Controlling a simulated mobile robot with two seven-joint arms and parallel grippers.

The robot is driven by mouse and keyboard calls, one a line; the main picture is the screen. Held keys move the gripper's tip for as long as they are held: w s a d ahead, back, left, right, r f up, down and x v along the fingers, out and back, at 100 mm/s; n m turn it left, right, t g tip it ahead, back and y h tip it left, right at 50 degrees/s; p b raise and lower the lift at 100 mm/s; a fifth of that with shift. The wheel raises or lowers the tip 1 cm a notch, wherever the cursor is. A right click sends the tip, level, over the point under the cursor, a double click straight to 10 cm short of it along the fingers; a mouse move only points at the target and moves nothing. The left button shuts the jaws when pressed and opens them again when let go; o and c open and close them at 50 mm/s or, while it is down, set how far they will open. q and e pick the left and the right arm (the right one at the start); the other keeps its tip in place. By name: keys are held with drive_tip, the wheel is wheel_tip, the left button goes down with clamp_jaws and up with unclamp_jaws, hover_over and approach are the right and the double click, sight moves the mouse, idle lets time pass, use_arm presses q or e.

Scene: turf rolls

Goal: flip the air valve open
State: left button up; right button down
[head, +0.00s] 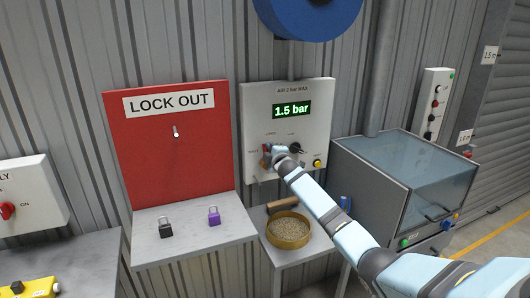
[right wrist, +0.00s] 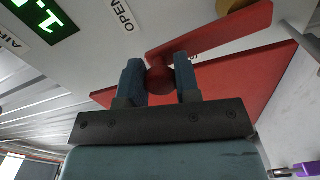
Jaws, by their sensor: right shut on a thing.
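The air valve is a red lever on the white air panel (head: 257,120), largely covered by my right gripper in the head view. In the right wrist view the red valve lever (right wrist: 215,30) runs diagonally, with a round red knob at its near end. My right gripper (right wrist: 160,78) has one finger on each side of that knob and is shut on it. In the head view my right gripper (head: 275,154) is at the panel's lower left. An OPEN label (right wrist: 121,14) shows beside the lever. The panel's green display (head: 292,110) reads 1.5 bar. My left gripper is not in view.
A red LOCK OUT board (head: 175,160) stands left of the panel, with a black padlock (head: 165,228) and a purple padlock (head: 214,215) on its shelf. Below are a round bowl of grains (head: 288,230) and a glass-lidded cabinet (head: 410,185) at right.

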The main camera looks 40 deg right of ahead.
drive_tip(key=shift+s+d+m, duration=0.15)
drive_tip(key=shift+d+m, duration=0.45)
drive_tip(key=shift+m, duration=0.2)
drive_tip(key=c, duration=0.8)
unclamp_jaws()
drive_tip(key=shift+d, duration=0.1)
drive_tip(key=b+v, duration=0.1)
drive_tip(key=v, duration=1.3)
drive_tip(key=shift+b, duration=0.35)
